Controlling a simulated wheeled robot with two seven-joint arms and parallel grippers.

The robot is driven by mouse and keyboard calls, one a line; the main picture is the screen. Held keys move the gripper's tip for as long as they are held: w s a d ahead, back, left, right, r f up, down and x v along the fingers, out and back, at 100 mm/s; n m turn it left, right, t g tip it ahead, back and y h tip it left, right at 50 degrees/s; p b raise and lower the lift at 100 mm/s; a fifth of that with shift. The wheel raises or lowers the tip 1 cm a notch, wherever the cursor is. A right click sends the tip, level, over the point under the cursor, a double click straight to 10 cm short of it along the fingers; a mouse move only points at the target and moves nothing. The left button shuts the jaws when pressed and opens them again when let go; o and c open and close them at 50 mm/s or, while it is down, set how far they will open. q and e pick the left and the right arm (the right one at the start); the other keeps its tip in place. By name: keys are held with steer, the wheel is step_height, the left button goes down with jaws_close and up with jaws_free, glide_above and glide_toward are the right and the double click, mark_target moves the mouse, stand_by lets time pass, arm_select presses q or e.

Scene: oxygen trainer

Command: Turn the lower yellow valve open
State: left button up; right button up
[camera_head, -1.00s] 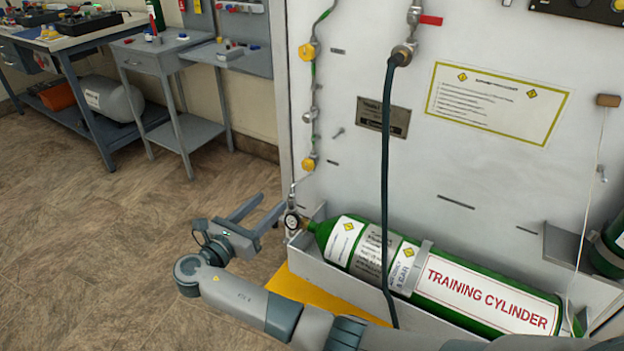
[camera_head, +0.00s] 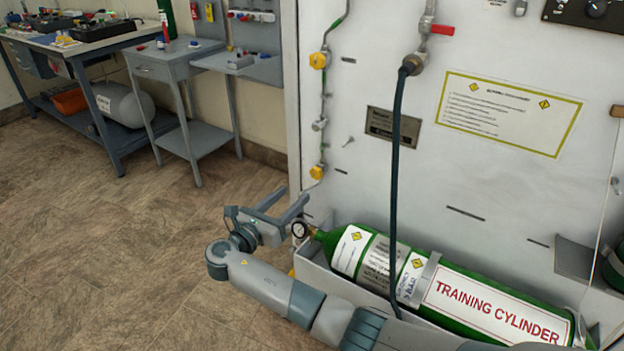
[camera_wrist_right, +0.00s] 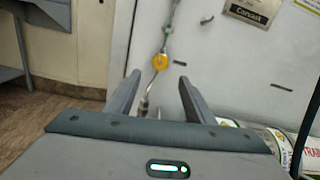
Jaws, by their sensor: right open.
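The lower yellow valve (camera_head: 318,172) sits on the thin pipe along the left edge of the white panel. It also shows in the right wrist view (camera_wrist_right: 159,62), beyond and between the fingertips. An upper yellow valve (camera_head: 319,60) is higher on the same pipe. My right gripper (camera_head: 292,196) is open and empty, just below and left of the lower valve in the head view, apart from it. In the right wrist view the two fingers (camera_wrist_right: 156,80) stand apart with nothing between them. My left gripper is not in view.
A green training cylinder (camera_head: 455,285) lies in a white trough below the panel, with a round gauge (camera_head: 299,230) at its neck near my right gripper. A dark hose (camera_head: 396,150) hangs in front of the panel. A grey side table (camera_head: 180,60) stands at left; the floor between is clear.

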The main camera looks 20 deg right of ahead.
mark_target(315, 175)
steer(key=b+x, duration=0.1)
steer(key=x, duration=0.7)
steer(key=shift+w+d, duration=0.25)
steer(key=shift+d, duration=0.1)
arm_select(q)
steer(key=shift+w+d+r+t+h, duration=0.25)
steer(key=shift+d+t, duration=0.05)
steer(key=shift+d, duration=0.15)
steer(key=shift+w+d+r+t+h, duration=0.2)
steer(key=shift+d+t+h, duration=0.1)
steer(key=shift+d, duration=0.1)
arm_select(e)
steer(key=shift+x, duration=0.9)
steer(key=shift+c, duration=0.7)
steer(key=c, duration=0.9)
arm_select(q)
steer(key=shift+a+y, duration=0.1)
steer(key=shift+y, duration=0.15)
